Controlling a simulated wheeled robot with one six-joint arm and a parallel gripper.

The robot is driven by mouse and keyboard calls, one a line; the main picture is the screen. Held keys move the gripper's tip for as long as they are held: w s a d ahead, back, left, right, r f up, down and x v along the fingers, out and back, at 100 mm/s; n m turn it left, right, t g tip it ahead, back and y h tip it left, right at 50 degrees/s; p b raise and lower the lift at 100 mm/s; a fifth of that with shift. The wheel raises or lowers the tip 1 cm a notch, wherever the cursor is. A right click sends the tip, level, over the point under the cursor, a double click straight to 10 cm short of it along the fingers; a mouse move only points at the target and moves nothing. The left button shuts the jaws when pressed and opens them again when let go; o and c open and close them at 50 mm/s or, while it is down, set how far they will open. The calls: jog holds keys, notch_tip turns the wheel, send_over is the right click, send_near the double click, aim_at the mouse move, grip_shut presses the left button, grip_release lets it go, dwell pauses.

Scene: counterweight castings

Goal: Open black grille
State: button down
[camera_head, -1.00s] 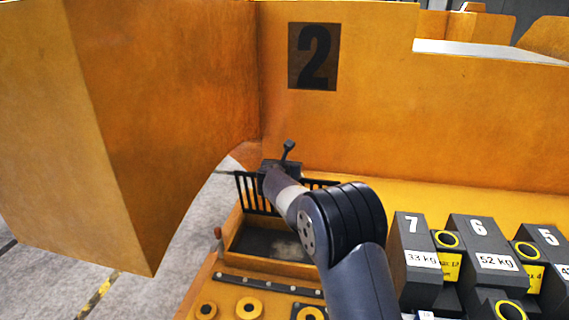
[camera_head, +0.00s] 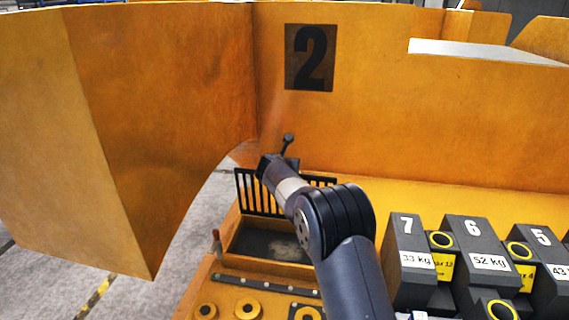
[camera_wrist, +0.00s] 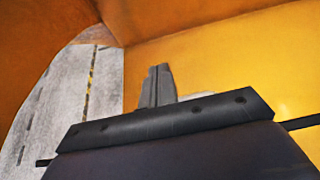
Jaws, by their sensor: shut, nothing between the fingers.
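The black grille (camera_head: 247,192) stands upright along the back edge of an open orange bin (camera_head: 265,262). Its middle is hidden behind my arm, and its right end shows just past the arm. In the head view my gripper (camera_head: 266,165) is at the grille's top edge, on its left half. I cannot tell whether they touch. In the wrist view my gripper's two grey fingers (camera_wrist: 157,86) are shut together with nothing between them. They point toward the yellow surface and the floor beyond.
A large orange panel (camera_head: 150,120) stands close on the left, and an orange wall marked 2 (camera_head: 350,120) rises behind. Dark numbered weights (camera_head: 475,245) stand at the right. Grey floor shows at left.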

jog(key=shift+w+f+g, duration=0.25)
jog(key=shift+w+g, duration=0.05)
dwell(1.8)
jog(key=shift+s, duration=0.15)
dwell(0.4)
jog(key=b+v, duration=0.3)
jog(key=v, duration=0.7)
jog(key=shift+s+r, duration=0.25)
jog(key=shift+r, duration=0.05)
jog(key=shift+s, duration=0.1)
